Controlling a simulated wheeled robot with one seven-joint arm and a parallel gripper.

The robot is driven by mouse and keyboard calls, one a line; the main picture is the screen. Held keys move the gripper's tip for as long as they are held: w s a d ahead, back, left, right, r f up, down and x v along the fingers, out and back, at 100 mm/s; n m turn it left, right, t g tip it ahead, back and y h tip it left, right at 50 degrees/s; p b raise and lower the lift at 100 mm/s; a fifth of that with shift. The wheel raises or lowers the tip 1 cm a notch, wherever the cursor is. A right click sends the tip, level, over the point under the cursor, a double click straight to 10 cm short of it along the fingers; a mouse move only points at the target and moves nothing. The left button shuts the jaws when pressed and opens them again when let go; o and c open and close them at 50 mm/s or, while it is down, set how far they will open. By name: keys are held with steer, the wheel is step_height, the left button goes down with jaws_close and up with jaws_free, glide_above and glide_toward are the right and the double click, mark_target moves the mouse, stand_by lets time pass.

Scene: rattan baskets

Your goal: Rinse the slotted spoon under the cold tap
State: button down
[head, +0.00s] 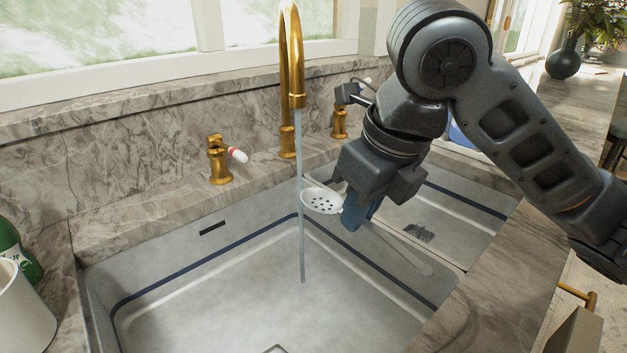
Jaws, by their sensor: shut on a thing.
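A white slotted spoon (317,202) is held over the sink, with its round perforated head at the left and its pale handle running down to the right. My gripper (355,212) is shut on the spoon's handle close to the head. A thin stream of water (301,245) falls from the gold spout (291,60) into the left basin. The left edge of the spoon's head is at the stream; I cannot tell whether they touch. A gold tap handle (340,122) stands right of the spout, partly hidden by my arm. Another tap (219,162) with a red and white tip stands left.
The sink's left basin (165,318) is wide and open. A divider separates it from a smaller right basin (470,225) with a drain. A white container (22,315) and green bottle (15,250) stand at the left edge. A stone backsplash and window are behind.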

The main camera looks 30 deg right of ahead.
steer(key=s+a+r+p, duration=0.1)
steer(key=s+r+p, duration=0.2)
steer(key=s+r, duration=0.1)
steer(key=shift+s+a+p, duration=0.25)
steer(key=shift+s+p, duration=0.1)
stand_by(0.4)
stand_by(0.7)
